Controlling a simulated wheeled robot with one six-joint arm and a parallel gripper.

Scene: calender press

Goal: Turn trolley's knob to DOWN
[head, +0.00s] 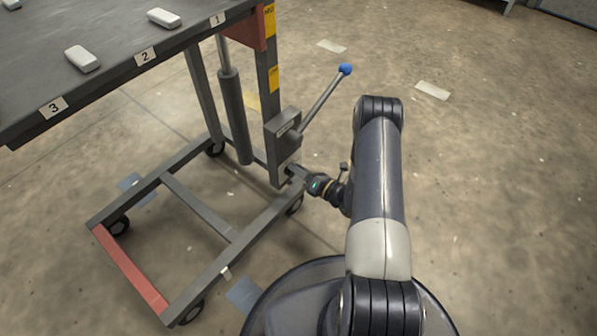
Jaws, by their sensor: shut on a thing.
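The trolley (222,235) stands at the left, a dark grey wheeled frame with a red bar at its front. A grey control box (284,140) sits low on its column, with a pale label and a lever (322,100) ending in a blue ball. My gripper (298,174) reaches in from the right to the lower part of this box. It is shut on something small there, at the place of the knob. The knob is hidden by my gripper, and its setting cannot be read.
The trolley's dark table top (110,45) carries white blocks (82,58) by numbered labels and overhangs at upper left. The lever sticks out above my gripper. A vertical cylinder (236,115) stands behind the box. The floor at right is open.

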